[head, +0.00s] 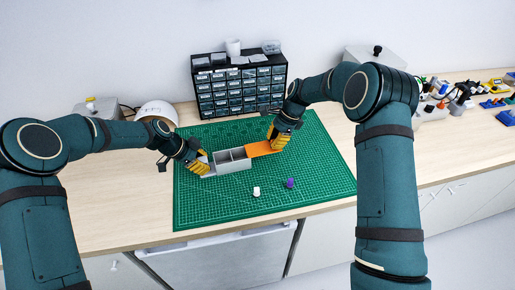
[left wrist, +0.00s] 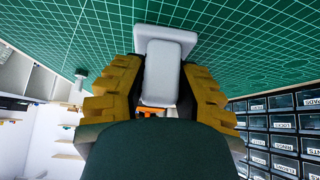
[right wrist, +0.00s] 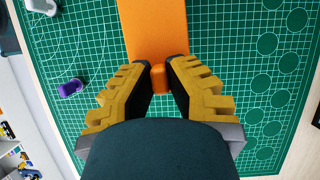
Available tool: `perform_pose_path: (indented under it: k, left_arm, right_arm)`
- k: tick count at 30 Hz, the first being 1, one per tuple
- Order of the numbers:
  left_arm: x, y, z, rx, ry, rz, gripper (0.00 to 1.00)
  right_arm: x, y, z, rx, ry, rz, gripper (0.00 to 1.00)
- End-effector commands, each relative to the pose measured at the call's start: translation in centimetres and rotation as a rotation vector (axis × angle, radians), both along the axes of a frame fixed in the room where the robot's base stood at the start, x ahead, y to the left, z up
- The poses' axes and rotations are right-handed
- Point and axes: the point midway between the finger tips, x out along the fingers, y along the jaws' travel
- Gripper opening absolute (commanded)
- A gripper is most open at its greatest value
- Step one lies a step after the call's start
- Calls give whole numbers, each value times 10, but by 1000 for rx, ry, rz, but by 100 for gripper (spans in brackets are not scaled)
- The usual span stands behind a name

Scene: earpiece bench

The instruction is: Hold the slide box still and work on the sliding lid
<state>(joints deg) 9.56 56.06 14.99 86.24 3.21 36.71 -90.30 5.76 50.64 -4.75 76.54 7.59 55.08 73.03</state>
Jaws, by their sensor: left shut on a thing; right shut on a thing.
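The grey slide box (head: 234,166) sits on the green mat, and its open compartments show in the head view. The orange sliding lid (head: 262,149) sticks out from the box's right end. My left gripper (head: 205,164) is shut on a grey block (left wrist: 163,75) at the box's left end. My right gripper (head: 273,139) is shut on the small orange knob (right wrist: 158,78) of the lid, whose flat top shows in the right wrist view (right wrist: 155,30). How far the lid still sits in the box is hard to tell.
A dark drawer cabinet (head: 240,88) stands behind. A white round thing (head: 157,111) is at the back left. The mat's front is mostly clear.

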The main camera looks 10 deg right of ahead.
Motion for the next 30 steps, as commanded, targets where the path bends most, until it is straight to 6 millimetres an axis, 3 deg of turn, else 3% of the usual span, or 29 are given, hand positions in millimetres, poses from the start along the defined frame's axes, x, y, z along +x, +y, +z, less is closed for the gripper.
perform_pose_path:
  k: [6, 7, 9, 20, 30]
  left_arm:
    - [-2, 1, -5, 3, 8, -1, 0]
    - [-2, 1, -5, 3, 8, -1, 0]
    - [-2, 1, -5, 3, 8, -1, 0]
    - [-2, 1, -4, 4, 6, -2, 0]
    - [-2, 1, -4, 4, 6, -1, 0]
  right_arm:
    - [-2, -1, -3, -2, 6, 0, 0]
    - [-2, -1, -3, -2, 6, 0, 18]
    - [-2, -1, -3, -2, 5, 0, 37]
    - [0, 0, 3, -1, 0, 0, 37]
    - [0, 0, 33, 0, -1, 0, 37]
